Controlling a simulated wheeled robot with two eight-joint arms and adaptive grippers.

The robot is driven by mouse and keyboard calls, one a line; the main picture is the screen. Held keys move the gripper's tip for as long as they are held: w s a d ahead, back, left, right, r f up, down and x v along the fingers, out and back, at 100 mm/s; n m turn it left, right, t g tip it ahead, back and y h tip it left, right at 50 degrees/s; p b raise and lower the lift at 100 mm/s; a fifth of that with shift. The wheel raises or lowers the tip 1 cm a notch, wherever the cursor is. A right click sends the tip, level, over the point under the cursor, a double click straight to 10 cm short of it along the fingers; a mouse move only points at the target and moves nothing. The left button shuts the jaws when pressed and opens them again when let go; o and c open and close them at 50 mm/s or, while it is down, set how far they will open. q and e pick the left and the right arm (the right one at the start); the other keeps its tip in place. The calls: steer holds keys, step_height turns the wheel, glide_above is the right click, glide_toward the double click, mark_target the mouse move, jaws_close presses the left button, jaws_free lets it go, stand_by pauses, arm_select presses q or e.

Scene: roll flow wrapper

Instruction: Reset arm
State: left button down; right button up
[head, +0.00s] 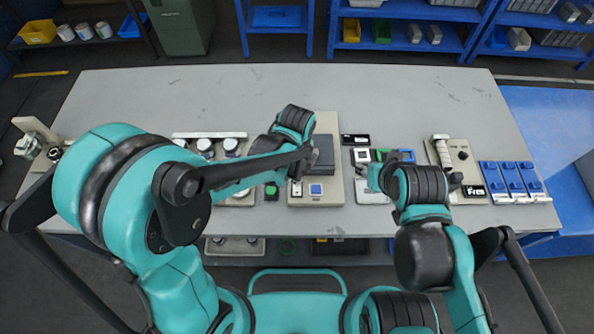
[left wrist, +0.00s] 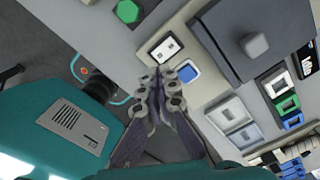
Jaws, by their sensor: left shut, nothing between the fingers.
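My left gripper (head: 299,170) is over the table's front middle, beside the beige machine (head: 327,130) with a dark block on top. In the left wrist view my left gripper (left wrist: 162,78) has its fingers together with nothing between them. Its tips are close to a white switch panel (left wrist: 166,47) and a blue button (left wrist: 188,74) on the machine's front; I cannot tell whether they touch. My right arm (head: 420,185) is bent over the table right of the machine.
The grey table (head: 250,90) is clear along its back half. Left of the machine are several round jars (head: 230,146) and a green button (head: 271,191). On the right are a beige control box (head: 461,155) and several blue-topped units (head: 513,178). Blue shelves stand behind.

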arm_select(q)
steer(key=s+a+r+n+t+b, duration=0.1)
steer(key=a+r+n+t, duration=0.1)
steer(key=a+n, duration=0.4)
steer(key=s+a+r+n+t+b, duration=0.1)
steer(key=a+r+n, duration=0.4)
steer(key=n, duration=0.5)
steer(key=s+a+r+n+t+b, duration=0.1)
steer(key=s+a+r+n+t, duration=0.2)
steer(key=a+n, duration=0.3)
steer(key=shift+a+r+n+t, duration=0.4)
steer(key=shift+n+t, duration=0.2)
steer(key=shift+n, duration=0.4)
steer(key=shift+s+f, duration=0.1)
